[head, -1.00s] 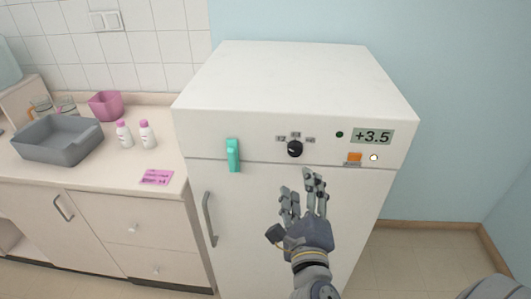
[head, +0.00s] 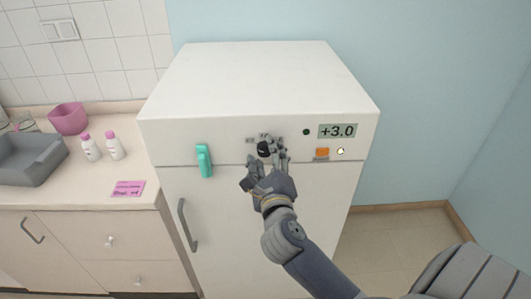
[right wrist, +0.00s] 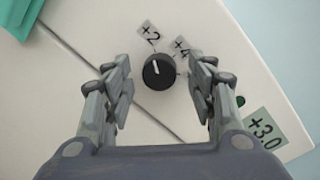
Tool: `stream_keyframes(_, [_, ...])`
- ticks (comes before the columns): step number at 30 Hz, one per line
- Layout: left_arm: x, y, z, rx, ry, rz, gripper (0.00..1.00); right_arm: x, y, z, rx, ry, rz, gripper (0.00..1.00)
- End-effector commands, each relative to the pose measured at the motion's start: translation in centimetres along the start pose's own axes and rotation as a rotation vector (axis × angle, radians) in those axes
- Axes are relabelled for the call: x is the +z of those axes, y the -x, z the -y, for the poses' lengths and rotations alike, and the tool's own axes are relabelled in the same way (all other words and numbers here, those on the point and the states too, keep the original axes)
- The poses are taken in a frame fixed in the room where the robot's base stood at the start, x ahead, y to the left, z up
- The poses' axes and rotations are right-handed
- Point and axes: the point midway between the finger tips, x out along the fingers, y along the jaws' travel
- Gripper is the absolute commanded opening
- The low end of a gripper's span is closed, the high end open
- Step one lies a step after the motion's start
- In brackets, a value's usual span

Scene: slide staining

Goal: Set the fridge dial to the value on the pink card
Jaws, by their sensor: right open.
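The black fridge dial (head: 263,149) is on the front panel of the white fridge (head: 200,138). In the right wrist view the dial (right wrist: 158,71) lies between my right gripper's spread fingers, which look apart from it. Its white mark sits near the +2 label (right wrist: 149,36), with the +4 label (right wrist: 182,47) beside it. The display (head: 338,131) reads +3.0. The pink card (head: 128,188) lies on the counter; its writing is too small to read. My right gripper (head: 267,163) is open in front of the dial. My left gripper is out of view.
A teal clip-like object (head: 204,161) hangs on the fridge front left of the dial. An orange switch (head: 322,153) is below the display. Two white bottles (head: 115,146), a pink pot (head: 68,118) and a grey basin (head: 38,165) stand on the counter.

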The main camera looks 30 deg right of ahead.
Motion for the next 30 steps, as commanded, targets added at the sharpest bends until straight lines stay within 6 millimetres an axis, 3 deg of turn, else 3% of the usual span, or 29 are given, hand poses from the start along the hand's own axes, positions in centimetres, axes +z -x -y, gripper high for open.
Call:
stream_keyframes(10, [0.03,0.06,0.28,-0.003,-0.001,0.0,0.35,-0.03,-0.34,-0.06,0.001,0.0,0.0,0.49])
stream_keyframes(15, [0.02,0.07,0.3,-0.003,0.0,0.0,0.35,-0.02,-0.32,-0.05,0.001,0.0,0.0,0.11])
stream_keyframes(16, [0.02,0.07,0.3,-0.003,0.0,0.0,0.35,-0.02,-0.32,-0.05,0.001,0.0,0.0,0.07])
stream_keyframes(30, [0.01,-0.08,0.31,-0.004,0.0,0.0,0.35,-0.07,-0.3,-0.13,-0.004,-0.079,0.004,0.07])
